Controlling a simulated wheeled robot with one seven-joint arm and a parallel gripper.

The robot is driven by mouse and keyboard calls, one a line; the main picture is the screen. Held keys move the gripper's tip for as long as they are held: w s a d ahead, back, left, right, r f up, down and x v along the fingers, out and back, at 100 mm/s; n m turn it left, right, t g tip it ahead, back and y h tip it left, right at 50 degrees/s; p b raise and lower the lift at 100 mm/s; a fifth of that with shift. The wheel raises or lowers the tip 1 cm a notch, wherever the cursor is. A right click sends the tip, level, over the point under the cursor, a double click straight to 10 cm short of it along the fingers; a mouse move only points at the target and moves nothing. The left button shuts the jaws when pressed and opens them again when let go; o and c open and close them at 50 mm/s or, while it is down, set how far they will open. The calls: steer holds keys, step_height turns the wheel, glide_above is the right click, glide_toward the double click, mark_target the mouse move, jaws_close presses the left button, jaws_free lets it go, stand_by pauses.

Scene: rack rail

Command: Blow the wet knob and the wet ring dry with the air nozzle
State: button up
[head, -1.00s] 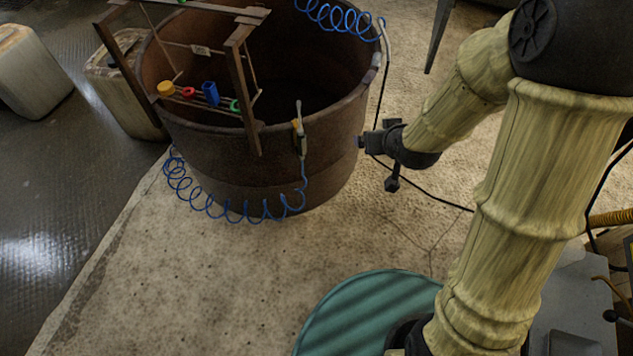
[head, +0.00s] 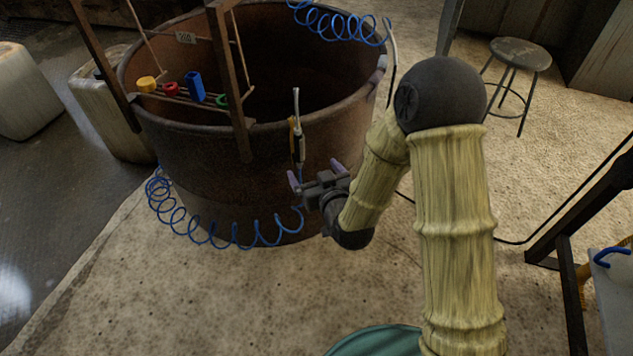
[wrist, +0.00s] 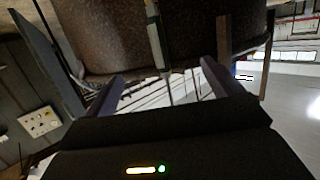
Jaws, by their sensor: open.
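The air nozzle (head: 297,135) hangs upright on the outside of the brown vat's near wall, with a blue coiled hose below it. In the wrist view the nozzle (wrist: 155,35) shows between and beyond my fingers. My gripper (head: 314,175) is open and empty, just right of and below the nozzle, apart from it. On a hanging rack rail (head: 180,99) over the vat are a yellow knob (head: 146,84), a red ring (head: 170,90), a blue block (head: 193,87) and a green ring (head: 221,99), partly hidden by a post. I cannot tell which are wet.
The vat (head: 190,150) fills the upper middle. The blue coiled hose (head: 220,235) loops low along its front. A wooden frame post (head: 230,90) stands at the rim near the nozzle. Pale canisters stand left, a stool (head: 520,55) at right.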

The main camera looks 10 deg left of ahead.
mark_target(299, 139)
stand_by(0.3)
steer(key=shift+x, duration=6.3)
steer(key=shift+w+d+r, duration=0.1)
steer(key=shift+r, duration=0.05)
steer(key=c, duration=1.7)
steer(key=shift+r, duration=0.1)
steer(key=shift+r+p, duration=1.1)
steer(key=shift+r, duration=0.85)
steer(key=s+d, duration=0.1)
steer(key=s, duration=0.1)
steer(key=s+d+b, duration=0.1)
steer(key=s+d, duration=0.2)
steer(key=s, duration=0.1)
steer(key=shift+s+d+b, duration=0.25)
steer(key=shift+d+b, duration=0.05)
